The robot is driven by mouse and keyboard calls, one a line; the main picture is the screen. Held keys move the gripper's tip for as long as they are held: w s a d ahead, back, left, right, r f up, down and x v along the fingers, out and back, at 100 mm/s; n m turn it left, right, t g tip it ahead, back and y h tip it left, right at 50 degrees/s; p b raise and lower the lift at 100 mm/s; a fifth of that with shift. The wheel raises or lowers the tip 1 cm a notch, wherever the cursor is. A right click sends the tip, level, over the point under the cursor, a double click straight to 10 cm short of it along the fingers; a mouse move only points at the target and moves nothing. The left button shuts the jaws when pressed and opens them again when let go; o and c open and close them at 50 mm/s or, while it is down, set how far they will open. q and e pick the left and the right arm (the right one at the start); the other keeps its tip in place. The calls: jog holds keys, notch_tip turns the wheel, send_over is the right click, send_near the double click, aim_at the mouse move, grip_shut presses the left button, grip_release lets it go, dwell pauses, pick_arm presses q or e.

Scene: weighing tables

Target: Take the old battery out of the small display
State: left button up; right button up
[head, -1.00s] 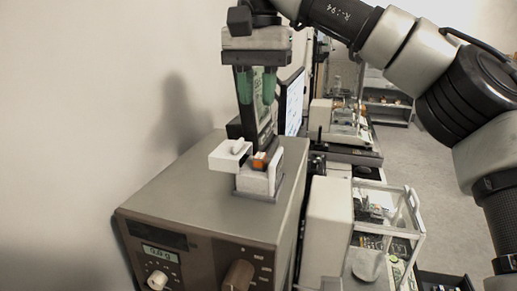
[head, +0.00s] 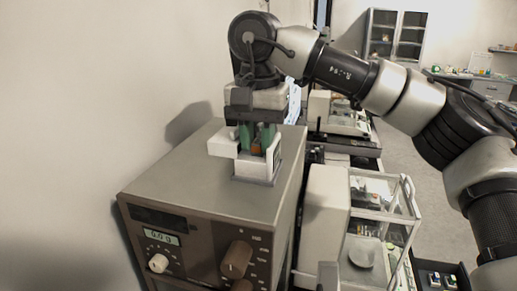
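The small display (head: 258,170) is a white housing on top of a grey-brown instrument. Its white cover (head: 222,147) sticks out at its left side. My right gripper (head: 257,146) points straight down at the display, its green fingers apart and their tips low at its opening. A bit of orange, likely the old battery (head: 256,149), shows between the fingers. The fingers hide most of it, and I cannot tell whether they press on it. My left gripper is not in view.
The instrument (head: 205,180) has knobs and a lit readout on its front. A wall stands close at the left. A balance with a glass draft shield (head: 385,190) stands to the right. Shelves and open floor are farther back.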

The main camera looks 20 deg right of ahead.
jog(key=shift+a, duration=0.1)
grip_shut()
